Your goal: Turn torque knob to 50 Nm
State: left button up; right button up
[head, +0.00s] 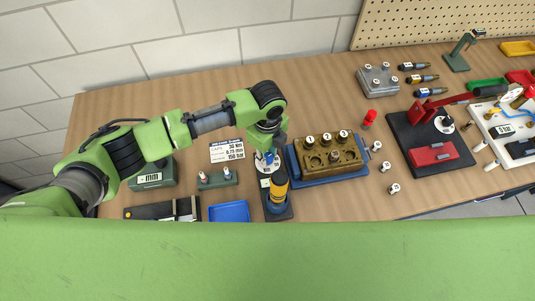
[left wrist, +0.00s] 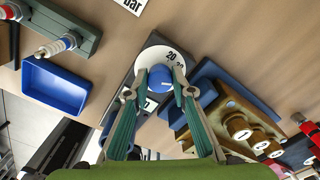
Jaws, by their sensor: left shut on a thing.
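The torque knob (left wrist: 163,80) is blue with a small white mark. It sits on a white dial (left wrist: 163,56), where the number 20 and part of another number show. The fingers of my left gripper (left wrist: 160,84) are shut on the knob from both sides and hide much of the dial. The exact setting cannot be read. My right gripper is not in view.
Close on the right is a blue tray (head: 293,171) with a brass block (head: 331,158) holding numbered caps. A blue tray (head: 229,211) lies left of the stand. A card (head: 234,149) with Nm, mm and bar values lies behind. Loose caps stand right of the block.

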aim_at(268, 157)
pick_arm(q)
jog(key=m+b, duration=0.1)
jog(key=m, duration=0.4)
jog(key=shift+w+m, duration=0.1)
jog(key=shift+m, duration=0.2)
jog(key=m+b, duration=0.1)
jog(key=m, duration=0.4)
jog(key=shift+m, duration=0.3)
jog(key=shift+r, duration=0.1)
jog(key=o, duration=1.1)
notch_tip(268, 157, up, 12)
jog(key=shift+d, duration=0.15)
